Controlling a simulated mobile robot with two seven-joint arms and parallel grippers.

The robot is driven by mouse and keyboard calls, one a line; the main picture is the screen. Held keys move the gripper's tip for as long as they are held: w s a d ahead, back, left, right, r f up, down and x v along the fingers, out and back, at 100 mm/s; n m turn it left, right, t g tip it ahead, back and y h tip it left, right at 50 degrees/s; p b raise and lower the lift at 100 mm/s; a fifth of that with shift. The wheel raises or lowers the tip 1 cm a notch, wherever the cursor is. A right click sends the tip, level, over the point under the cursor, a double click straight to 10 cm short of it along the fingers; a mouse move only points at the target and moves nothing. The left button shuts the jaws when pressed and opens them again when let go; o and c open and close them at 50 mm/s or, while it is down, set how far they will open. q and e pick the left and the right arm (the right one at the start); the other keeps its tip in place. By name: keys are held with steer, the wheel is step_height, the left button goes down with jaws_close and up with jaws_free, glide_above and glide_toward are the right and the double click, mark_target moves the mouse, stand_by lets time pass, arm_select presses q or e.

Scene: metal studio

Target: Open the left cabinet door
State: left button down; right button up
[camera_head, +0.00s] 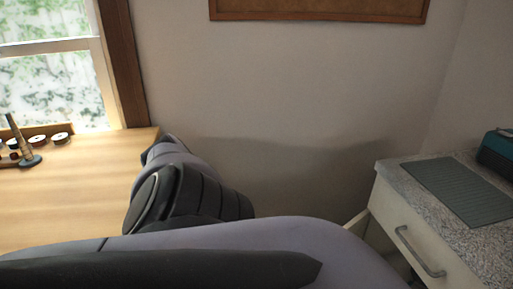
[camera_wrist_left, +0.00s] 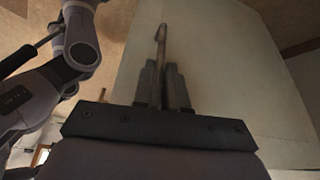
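The cabinet (camera_head: 399,222) stands at the right in the head view, with a speckled stone top and a pale front bearing a grey bar handle (camera_head: 420,252). A pale panel edge (camera_head: 356,224) shows beside its left end; my arm hides most of what lies below. In the left wrist view a broad pale door panel (camera_wrist_left: 232,70) fills the middle and right. My left gripper (camera_wrist_left: 163,72) is at this panel, its fingers close together around a metal handle (camera_wrist_left: 161,36), whose upper end sticks out past the fingertips. My right gripper is in neither view.
A wooden table (camera_head: 70,192) under the window holds a spindle (camera_head: 22,140) and small round items at the left. A grey ridged mat (camera_head: 458,190) and a teal-and-black object (camera_head: 498,152) lie on the cabinet top. My arm crosses the foreground.

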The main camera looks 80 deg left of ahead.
arm_select(q)
steer(key=shift+w+a+r, duration=0.15)
steer(key=shift+w+a, duration=0.05)
steer(key=shift+w, duration=0.25)
stand_by(1.1)
steer(key=shift+a, duration=0.1)
steer(key=s+a+m+g+b, duration=0.1)
steer(key=s+a+m+b, duration=0.1)
steer(key=a+b, duration=0.5)
steer(key=a+m, duration=0.1)
steer(key=a, duration=0.5)
steer(key=shift+a+m+h, duration=0.3)
steer(key=c, duration=1.2)
jaws_free()
steer(key=shift+w, duration=0.1)
steer(key=shift+s, duration=0.2)
